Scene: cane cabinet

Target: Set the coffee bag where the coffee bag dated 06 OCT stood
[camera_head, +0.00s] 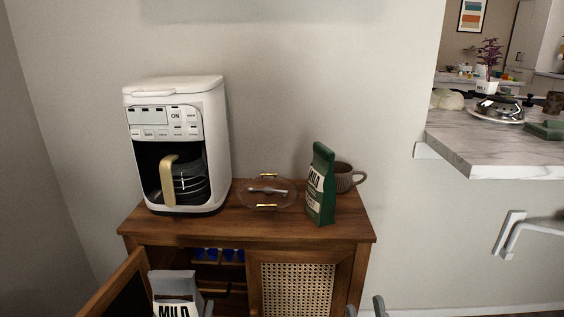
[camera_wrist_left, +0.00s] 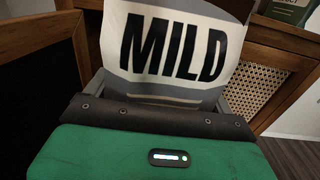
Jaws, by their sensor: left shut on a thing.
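A grey and white coffee bag (camera_head: 175,291) marked MILD is upright low in front of the cabinet, cut off by the bottom edge of the head view. My left gripper (camera_wrist_left: 162,90) is shut on this bag, with one finger on each side; its label fills the left wrist view (camera_wrist_left: 172,45). A green coffee bag (camera_head: 321,186), also marked MILD, stands on the right part of the cabinet top (camera_head: 240,224). I cannot read a date on either bag. My right gripper (camera_head: 365,309) shows only two fingertips at the bottom edge, apart and with nothing between them.
A white coffee maker (camera_head: 211,120) stands on the left of the top. A glass tray (camera_head: 284,203) with gold handles is in the middle, and a brown mug (camera_head: 347,176) is behind the green bag. The left cabinet door (camera_head: 116,284) is open; blue items (camera_head: 228,254) sit inside.

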